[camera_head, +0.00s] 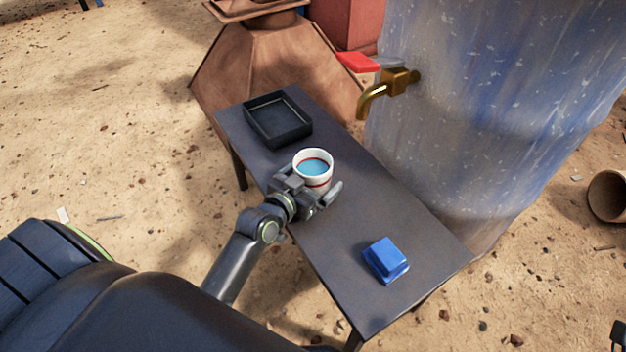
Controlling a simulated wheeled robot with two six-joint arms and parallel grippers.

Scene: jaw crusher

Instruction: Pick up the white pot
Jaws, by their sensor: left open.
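The white pot (313,160) stands upright near the middle of the dark table, with a red band and blue inside. My left gripper (322,194) is at the pot's near side, low, with its jaws open. One finger shows to the right of the pot's lower part and the other is at its left. I cannot tell whether the fingers touch the pot. The pot's lower near side is partly hidden by the gripper. Of my right arm, only a small dark part may show at the lower right edge; its gripper does not show.
A black tray (304,131) lies on the table (400,215) at the far left end. A blue block (386,260) lies at the near right end. A blue-grey barrel (470,130) with a brass tap (385,92) stands behind the table. A brown pot (607,196) lies on the ground.

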